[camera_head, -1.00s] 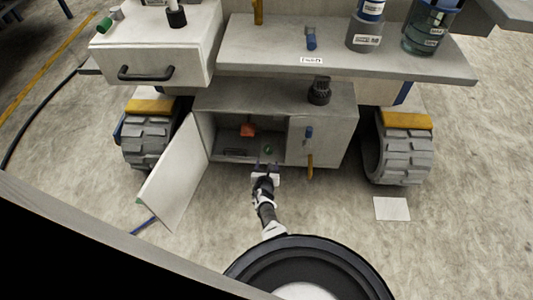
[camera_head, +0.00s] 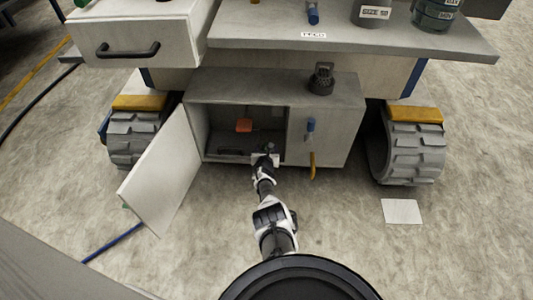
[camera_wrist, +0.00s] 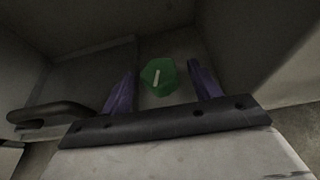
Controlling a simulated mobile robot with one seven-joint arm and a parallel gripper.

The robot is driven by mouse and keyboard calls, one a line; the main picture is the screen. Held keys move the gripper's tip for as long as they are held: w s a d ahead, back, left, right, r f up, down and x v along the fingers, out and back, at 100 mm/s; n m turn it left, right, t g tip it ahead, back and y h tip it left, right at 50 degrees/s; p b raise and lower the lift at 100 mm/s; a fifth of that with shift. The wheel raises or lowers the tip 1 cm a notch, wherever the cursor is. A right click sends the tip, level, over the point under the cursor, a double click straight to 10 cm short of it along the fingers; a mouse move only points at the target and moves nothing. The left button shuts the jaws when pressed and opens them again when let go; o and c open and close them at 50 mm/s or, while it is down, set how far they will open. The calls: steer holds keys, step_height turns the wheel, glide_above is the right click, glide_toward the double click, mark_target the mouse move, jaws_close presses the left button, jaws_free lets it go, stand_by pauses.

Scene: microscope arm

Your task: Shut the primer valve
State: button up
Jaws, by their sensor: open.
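A green knob (camera_wrist: 158,77) with a pale pointer line sits inside the open cabinet (camera_head: 275,87). It looks like the primer valve, though I see no label on it. In the wrist view the knob lies between and just beyond the two purple fingers of my gripper (camera_wrist: 162,84). The fingers are apart, and I see no contact with the knob. The pointer line runs nearly upright, leaning slightly right at its top. In the head view my gripper (camera_head: 266,153) is at the cabinet opening and hides the knob.
The cabinet door (camera_head: 165,175) hangs open at left. An orange block (camera_head: 244,125) and a dark handle (camera_wrist: 48,115) are inside. A blue knob (camera_head: 310,126) and a yellow lever (camera_head: 313,165) are on the right panel. A worktop (camera_head: 350,38) overhangs above.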

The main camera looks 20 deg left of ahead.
steer(key=shift+w+a+f, duration=0.1)
steer(key=shift+w, duration=0.15)
steer(key=c, duration=1)
steer(key=shift+a+m+h, duration=0.1)
steer(key=shift+m+h, duration=0.2)
steer(key=shift+h, duration=0.1)
steer(key=shift+a+m+h+b, duration=0.1)
steer(key=shift+m+h+b, duration=0.3)
steer(key=shift+h+b, duration=0.1)
steer(key=shift+a+f+m+t+h+b, duration=0.15)
steer(key=shift+m+t+h+b, duration=0.15)
steer(key=shift+m+h+b, duration=1.7)
steer(key=shift+h, duration=0.3)
steer(key=shift+m+h+b, duration=0.3)
